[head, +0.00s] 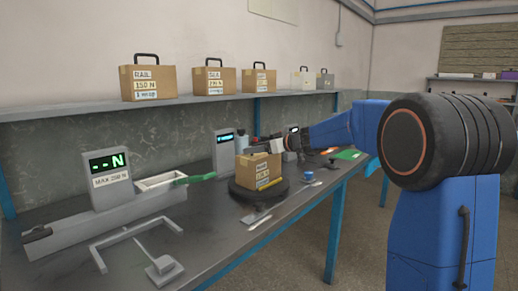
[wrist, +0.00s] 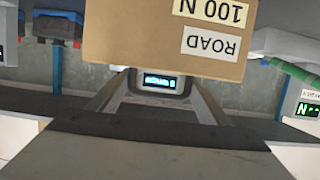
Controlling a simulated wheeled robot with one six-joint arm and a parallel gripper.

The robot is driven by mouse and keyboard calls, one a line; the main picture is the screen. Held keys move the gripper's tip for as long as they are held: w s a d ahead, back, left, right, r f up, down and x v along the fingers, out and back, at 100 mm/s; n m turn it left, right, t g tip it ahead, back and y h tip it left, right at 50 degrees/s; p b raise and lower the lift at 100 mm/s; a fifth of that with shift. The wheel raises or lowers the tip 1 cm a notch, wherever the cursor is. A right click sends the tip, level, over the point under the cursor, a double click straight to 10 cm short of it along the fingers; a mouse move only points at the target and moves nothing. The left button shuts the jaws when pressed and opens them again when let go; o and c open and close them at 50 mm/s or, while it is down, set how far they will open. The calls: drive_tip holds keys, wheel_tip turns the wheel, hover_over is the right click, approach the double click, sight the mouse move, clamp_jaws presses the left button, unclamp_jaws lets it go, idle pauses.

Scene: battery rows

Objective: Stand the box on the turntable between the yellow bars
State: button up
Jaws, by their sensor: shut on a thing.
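The cardboard box (head: 257,171) with white labels is upright over the turntable (head: 240,192), a round black disc on the bench. In the wrist view the box (wrist: 140,38) appears upside down, with labels reading ROAD and 100 N. My gripper (head: 259,143) is shut on the box at its top; the handle is mostly hidden. A yellow bar (head: 270,184) shows low at the box's front; the other bar is not clear. I cannot tell whether the box touches the disc.
A shelf (head: 60,111) above the bench carries several handled boxes. A gauge with a green display (head: 108,165) stands left. A grey tester (head: 223,150) stands behind the turntable. A blue cup (head: 308,176) and flat tools (head: 259,222) lie near the front edge.

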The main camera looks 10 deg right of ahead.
drive_tip(key=o, duration=2.1)
drive_tip(key=shift+c, duration=0.2)
drive_tip(key=v, duration=1.2)
drive_tip(key=s+a+f+m+g+h, duration=0.1)
drive_tip(key=s+a+f+g, duration=0.15)
drive_tip(key=s, duration=0.55)
drive_tip(key=s+a+f+m+g+h, duration=0.15)
drive_tip(key=s+f, duration=0.25)
drive_tip(key=s, duration=0.4)
drive_tip(key=s+a+f+g, duration=0.1)
drive_tip(key=s+a+f, duration=0.25)
drive_tip(key=s, duration=0.55)
drive_tip(key=s+d+f+m+g+h, duration=0.1)
drive_tip(key=s+d+f+m+h, duration=0.1)
drive_tip(key=s+f, duration=0.5)
drive_tip(key=s+d+f+m+g+h, duration=0.1)
drive_tip(key=s+d+f+h, duration=0.3)
drive_tip(key=s, duration=1.1)
wheel_tip(320, 180, down, 4)
drive_tip(key=shift+s+d+r+m, duration=0.15)
drive_tip(key=shift+d+m, duration=0.7)
